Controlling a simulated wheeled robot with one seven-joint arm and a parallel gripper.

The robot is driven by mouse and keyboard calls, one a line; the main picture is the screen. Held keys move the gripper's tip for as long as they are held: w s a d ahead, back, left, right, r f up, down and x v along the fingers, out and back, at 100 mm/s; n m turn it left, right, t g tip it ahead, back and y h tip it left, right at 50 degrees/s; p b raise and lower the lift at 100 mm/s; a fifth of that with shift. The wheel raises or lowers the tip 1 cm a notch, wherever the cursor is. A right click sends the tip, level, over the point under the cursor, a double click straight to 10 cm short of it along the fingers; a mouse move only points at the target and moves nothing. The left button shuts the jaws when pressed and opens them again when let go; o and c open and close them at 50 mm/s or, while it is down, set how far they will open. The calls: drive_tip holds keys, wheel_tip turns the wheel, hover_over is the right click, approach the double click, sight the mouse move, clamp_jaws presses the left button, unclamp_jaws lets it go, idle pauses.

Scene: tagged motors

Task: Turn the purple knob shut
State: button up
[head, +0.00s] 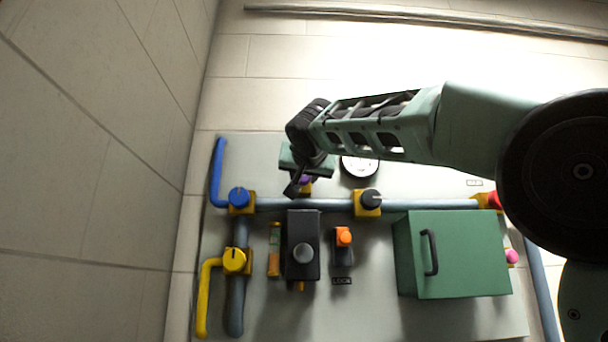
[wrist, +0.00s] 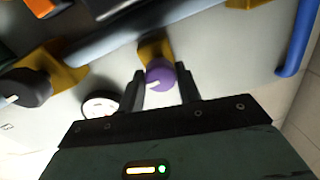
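The purple knob (wrist: 160,75) sits on a yellow valve body (wrist: 154,48) on the pipe. In the wrist view it lies between the two fingers of my gripper (wrist: 160,82), nearer the left finger. The fingers stand apart on either side of it; whether either one touches it is hard to tell. In the head view my gripper (head: 297,180) is at the panel's upper pipe and hides most of the purple knob (head: 305,180). The knob's pointer mark is not clear in either view.
Along the pipe are a blue knob (head: 238,197) to the left and a black knob (head: 371,197) to the right. A round gauge (head: 360,167) is close by on the right. Below are a black box (head: 303,232), an orange knob (head: 344,237) and a green box (head: 465,250).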

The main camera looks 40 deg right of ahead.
drive_tip(key=shift+n, duration=0.4)
drive_tip(key=n+p, duration=0.1)
drive_tip(key=n, duration=0.7)
drive_tip(key=n+g+p, duration=0.1)
drive_tip(key=n, duration=0.7)
drive_tip(key=shift+a+h, duration=0.1)
drive_tip(key=shift+h, duration=0.2)
drive_tip(key=shift+n, duration=0.4)
drive_tip(key=o, duration=1)
